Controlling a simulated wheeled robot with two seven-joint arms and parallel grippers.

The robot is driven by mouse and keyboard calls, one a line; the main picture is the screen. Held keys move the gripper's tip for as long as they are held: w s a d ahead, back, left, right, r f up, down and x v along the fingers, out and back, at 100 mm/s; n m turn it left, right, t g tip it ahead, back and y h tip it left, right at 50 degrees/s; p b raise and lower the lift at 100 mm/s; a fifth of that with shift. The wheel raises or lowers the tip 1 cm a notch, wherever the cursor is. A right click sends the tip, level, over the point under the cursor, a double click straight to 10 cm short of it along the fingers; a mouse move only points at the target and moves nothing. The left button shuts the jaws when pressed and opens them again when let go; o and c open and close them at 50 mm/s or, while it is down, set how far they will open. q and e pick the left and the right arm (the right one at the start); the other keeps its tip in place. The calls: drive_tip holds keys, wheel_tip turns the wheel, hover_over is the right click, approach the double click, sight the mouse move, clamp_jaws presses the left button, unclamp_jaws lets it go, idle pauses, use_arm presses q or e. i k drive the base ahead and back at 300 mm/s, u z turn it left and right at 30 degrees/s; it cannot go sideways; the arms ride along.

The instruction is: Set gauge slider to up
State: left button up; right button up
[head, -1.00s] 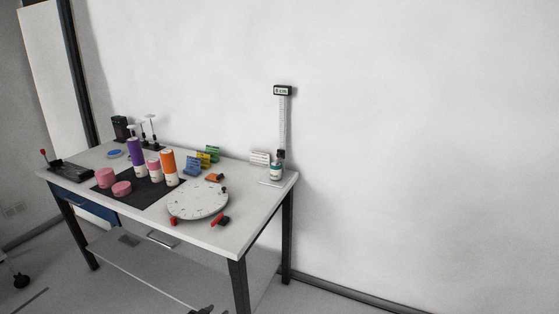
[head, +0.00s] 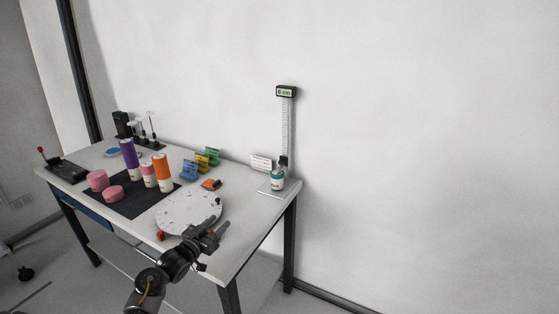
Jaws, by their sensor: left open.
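The height gauge (head: 287,125) stands upright at the back right corner of the table, with a display (head: 286,91) on top of its ruled column. Its dark slider (head: 283,161) sits low on the column, just above a teal and white jar (head: 277,180) on the gauge's base. My left gripper (head: 221,228) is open and empty over the table's front edge, by the turntable's right side, well in front of and left of the gauge. My right gripper is not in view.
The white round turntable (head: 185,212) lies left of my gripper. Purple, pink and orange cylinders stand on a black mat (head: 127,206). A white card (head: 261,163) stands left of the gauge. An orange block (head: 211,184) lies behind the turntable.

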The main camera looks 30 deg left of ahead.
sight(283, 162)
drive_tip(key=i, duration=1.1)
drive_tip(key=z, duration=0.05)
